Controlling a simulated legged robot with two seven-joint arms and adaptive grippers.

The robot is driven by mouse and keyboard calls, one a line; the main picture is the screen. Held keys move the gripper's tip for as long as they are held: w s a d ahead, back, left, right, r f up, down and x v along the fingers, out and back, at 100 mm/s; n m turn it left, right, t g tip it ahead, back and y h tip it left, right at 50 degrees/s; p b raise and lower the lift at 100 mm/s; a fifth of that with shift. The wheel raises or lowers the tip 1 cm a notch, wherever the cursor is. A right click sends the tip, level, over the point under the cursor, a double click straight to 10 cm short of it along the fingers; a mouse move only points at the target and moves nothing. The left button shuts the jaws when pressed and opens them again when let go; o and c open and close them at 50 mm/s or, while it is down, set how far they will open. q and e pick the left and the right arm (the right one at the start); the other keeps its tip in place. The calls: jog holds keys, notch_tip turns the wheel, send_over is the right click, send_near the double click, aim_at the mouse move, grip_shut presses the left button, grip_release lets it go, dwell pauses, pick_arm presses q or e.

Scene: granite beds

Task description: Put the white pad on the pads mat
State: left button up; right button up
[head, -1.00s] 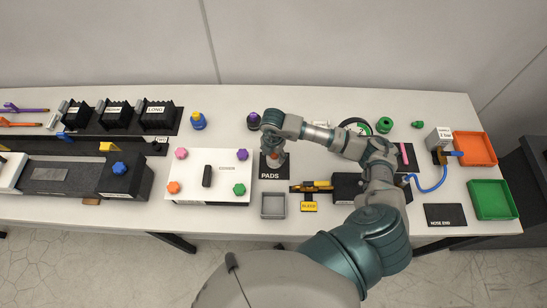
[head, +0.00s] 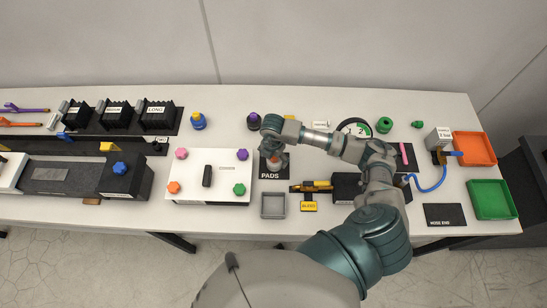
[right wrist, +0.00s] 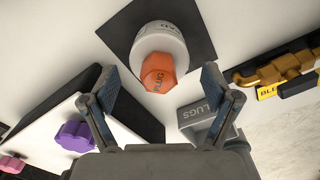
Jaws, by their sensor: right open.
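The white pad (right wrist: 152,40) is a short round block with an orange hexagonal plug (right wrist: 158,72) on its near side in the right wrist view. It rests on the black pads mat (right wrist: 196,22). In the head view the mat (head: 270,176) shows its PADS label, and my gripper mostly hides the pad. My right gripper (right wrist: 157,80) is open and empty. Its two fingers stand to the left and right of the orange plug, with visible gaps on both sides. My left gripper is not in view.
A grey tray (head: 273,216) stands in front of the mat. A purple-topped piece (head: 253,122) stands behind.

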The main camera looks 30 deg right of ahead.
notch_tip(320, 180, up, 12)
jog(key=shift+s+a+b, duration=0.15)
jog(key=shift+b, duration=0.15)
jog(key=shift+f, duration=0.15)
dwell(0.5)
